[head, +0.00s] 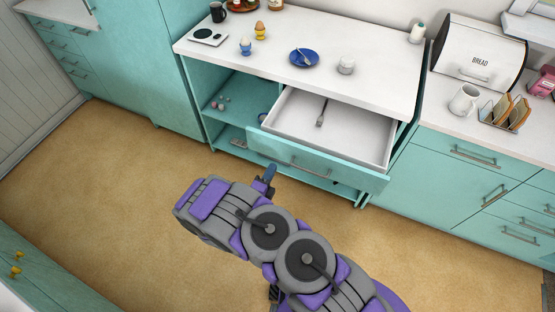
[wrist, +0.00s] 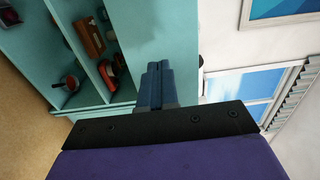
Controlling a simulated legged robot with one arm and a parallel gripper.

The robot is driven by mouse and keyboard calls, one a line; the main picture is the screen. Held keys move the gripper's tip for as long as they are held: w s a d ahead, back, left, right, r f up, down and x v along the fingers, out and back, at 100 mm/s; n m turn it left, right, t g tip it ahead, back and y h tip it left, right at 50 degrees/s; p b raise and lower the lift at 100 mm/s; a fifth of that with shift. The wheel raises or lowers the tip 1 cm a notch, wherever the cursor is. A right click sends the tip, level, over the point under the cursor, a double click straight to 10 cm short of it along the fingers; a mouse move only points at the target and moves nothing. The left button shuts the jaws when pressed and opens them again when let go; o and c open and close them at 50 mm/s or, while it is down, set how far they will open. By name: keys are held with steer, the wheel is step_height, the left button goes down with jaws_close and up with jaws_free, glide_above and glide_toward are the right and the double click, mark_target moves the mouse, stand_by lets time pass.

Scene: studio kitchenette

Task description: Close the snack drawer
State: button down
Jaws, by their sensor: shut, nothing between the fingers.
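The snack drawer (head: 283,160) is pulled open below the white worktop in the head view. Its teal front has a long metal handle (head: 311,171), and a fork (head: 321,113) lies inside on the white drawer floor. My gripper (head: 269,173) is shut and empty. In the head view it is close to the left end of the drawer front, in front of the cabinet; whether it touches the front I cannot tell. In the wrist view my gripper (wrist: 155,72) shows its blue fingers together, pointing at teal cabinetry. The drawer is not clearly visible in the wrist view.
The worktop (head: 340,88) holds a blue plate (head: 304,58), egg cups and a scale (head: 208,36). Open shelves (head: 225,95) lie left of the drawer. A bread bin (head: 479,52), mug (head: 464,100) and toast rack (head: 505,112) stand on the right counter. The floor (head: 110,185) is clear at left.

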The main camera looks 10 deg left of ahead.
mark_target(281, 152)
steer(key=shift+b+x, duration=0.9)
steer(key=shift+x, duration=2.2)
steer(key=shift+a, duration=0.1)
steer(key=shift+w, duration=0.1)
